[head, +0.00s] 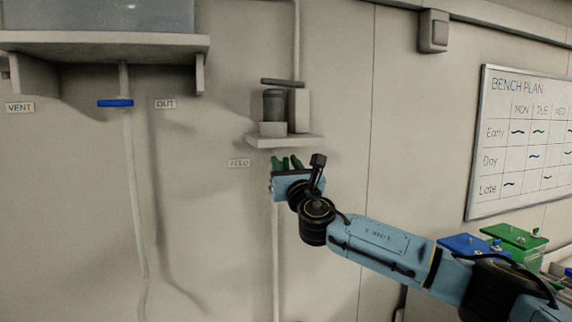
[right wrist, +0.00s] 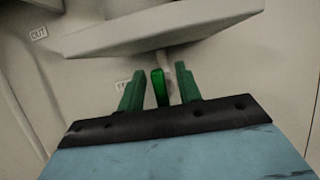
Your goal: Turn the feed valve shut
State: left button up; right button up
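The feed valve's green handle (right wrist: 160,88) shows in the right wrist view below the small shelf, between my gripper's two green fingers. The FEED label (head: 239,162) is on the wall just left of it in the head view. My right gripper (head: 286,163) is open, with its fingers on either side of the handle. A gap shows between the handle and each finger in the right wrist view (right wrist: 160,92). The valve body is mostly hidden behind the gripper, and I cannot tell the handle's exact turn. My left gripper is in neither view.
The small wall shelf (head: 285,141) with a dark pump-like device (head: 274,106) is close above my gripper. A blue-handled valve (head: 115,103) sits left, between VENT and OUT labels. Blue (head: 462,244) and green (head: 514,238) boxes are at the lower right, near my arm.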

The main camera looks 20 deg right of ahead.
jog(key=shift+c, duration=0.3)
grip_shut()
jog(key=shift+m, duration=0.5)
jog(key=m+h+b, duration=0.1)
jog(key=m+h, duration=0.1)
jog(key=m, duration=0.2)
jog(key=shift+d+f+h, duration=0.1)
jog(key=shift+d+h, duration=0.05)
jog(key=shift+h, duration=0.25)
jog(key=m+g+h, duration=0.1)
jog(key=m+g, duration=0.1)
jog(key=m, duration=0.3)
jog(key=d+f+m+g+h, duration=0.1)
jog(key=m+h, duration=0.1)
jog(key=m, duration=0.4)
jog(key=m+g+h+p, duration=0.1)
jog(key=m+g, duration=0.1)
jog(key=m, duration=0.4)
jog(key=shift+d+f+g, duration=0.15)
jog(key=shift+f+g, duration=0.05)
jog(key=shift+g, duration=0.1)
jog(key=shift+m, duration=0.4)
